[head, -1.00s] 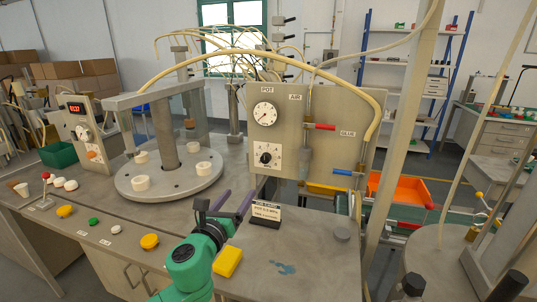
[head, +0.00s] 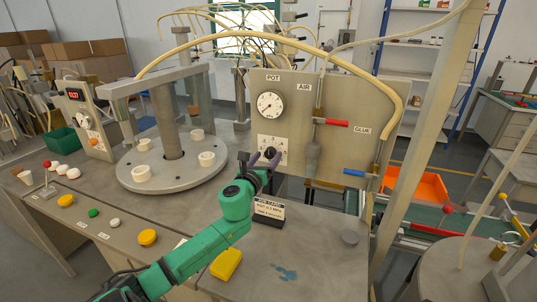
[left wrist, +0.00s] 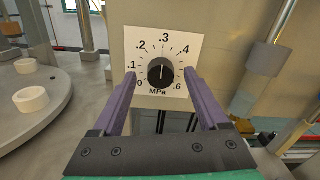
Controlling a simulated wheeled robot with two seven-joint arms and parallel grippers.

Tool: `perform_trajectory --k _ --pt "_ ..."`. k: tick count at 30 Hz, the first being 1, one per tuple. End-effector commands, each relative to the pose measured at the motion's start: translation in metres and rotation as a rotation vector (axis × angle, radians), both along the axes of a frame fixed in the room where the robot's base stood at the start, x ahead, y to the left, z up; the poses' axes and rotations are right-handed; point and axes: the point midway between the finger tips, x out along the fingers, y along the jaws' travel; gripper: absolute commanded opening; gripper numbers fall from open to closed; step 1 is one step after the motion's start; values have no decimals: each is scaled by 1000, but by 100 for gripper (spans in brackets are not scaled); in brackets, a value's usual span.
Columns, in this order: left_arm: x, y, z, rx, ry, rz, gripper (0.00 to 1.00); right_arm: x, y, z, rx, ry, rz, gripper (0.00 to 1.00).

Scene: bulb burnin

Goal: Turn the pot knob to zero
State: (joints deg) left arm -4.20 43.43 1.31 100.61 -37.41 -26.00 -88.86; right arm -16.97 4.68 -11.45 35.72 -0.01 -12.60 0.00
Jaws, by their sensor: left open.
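The pot knob (head: 270,152) is a round black knob on a white scale plate, low on the grey panel under the POT gauge. In the left wrist view the knob (left wrist: 161,72) sits mid-picture, with the scale running from 0 at lower left to .6 at lower right, marked MPa. Its pale line looks to point up, near .3. My left gripper (head: 265,160) is at the panel, open, its purple fingers pointing at the plate. In the wrist view the fingers (left wrist: 160,92) flank the knob with gaps on both sides. My right gripper is not in view.
The POT gauge (head: 270,105) is above the knob. A red-handled valve (head: 331,122) and a blue-handled valve (head: 356,172) are to its right. A job card (head: 269,208) stands just below my gripper. A round turntable (head: 172,185) with white cups is at left.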

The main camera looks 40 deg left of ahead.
Motion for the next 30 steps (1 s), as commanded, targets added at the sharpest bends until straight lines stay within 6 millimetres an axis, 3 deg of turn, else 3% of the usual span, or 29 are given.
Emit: perform_trajectory --k 5,12,18,30 --pt "15 4 0 -2 -1 -1 76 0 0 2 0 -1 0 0" --pt "16 5 0 -1 0 -1 76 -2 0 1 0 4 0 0" --pt "16 5 0 -1 0 -1 0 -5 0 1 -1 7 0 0" --pt "15 5 0 -54 -18 -1 0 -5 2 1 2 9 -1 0"
